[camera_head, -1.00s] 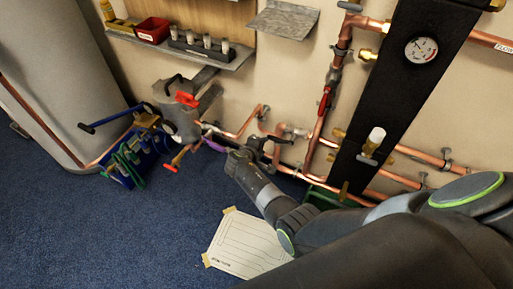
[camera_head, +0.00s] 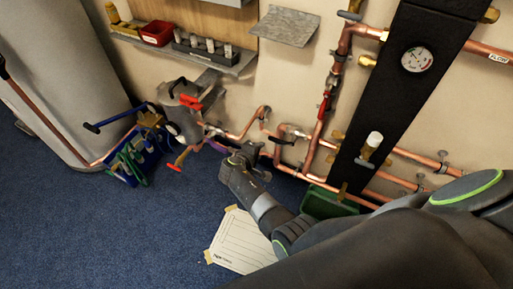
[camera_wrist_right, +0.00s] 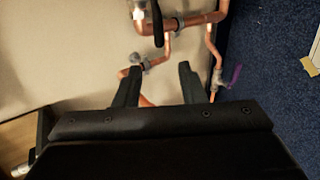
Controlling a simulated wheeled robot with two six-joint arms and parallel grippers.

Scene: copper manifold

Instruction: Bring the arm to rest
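My right arm comes in from the lower right in the head view. Its gripper (camera_head: 248,152) is low in front of the copper pipework (camera_head: 310,150), and its fingers are small and partly hidden there. In the right wrist view the two dark fingers (camera_wrist_right: 157,75) stand apart with no held object between them. Copper pipe (camera_wrist_right: 185,22) with a clamp shows beyond the fingertips; I cannot tell the exact gap. My left gripper is not in view.
A black panel with a gauge (camera_head: 416,59) stands at the right. A shelf holds a red bin (camera_head: 157,33). A blue tool rack (camera_head: 140,160) stands by the grey cylinder. A green box (camera_head: 330,203) and a paper sheet (camera_head: 243,240) lie low.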

